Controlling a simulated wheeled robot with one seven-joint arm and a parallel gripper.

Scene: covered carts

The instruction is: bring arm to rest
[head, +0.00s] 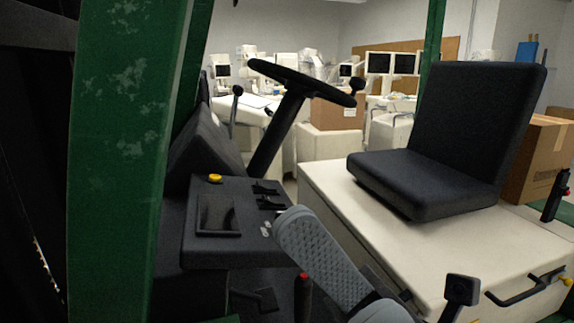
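A grey textured part of my arm reaches up from the bottom edge in the head view, right of the black control panel (222,252). Its rounded upper end lies in front of the panel's right edge. No gripper fingers can be made out, so whether my gripper is open or shut does not show. No held object is visible.
A green post (115,160) stands close on the left, another farther back (432,45). A black steering wheel (303,82) rises behind the panel. A black seat (440,150) sits on a cream cart body (400,245). A black lever (461,291) stands at lower right.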

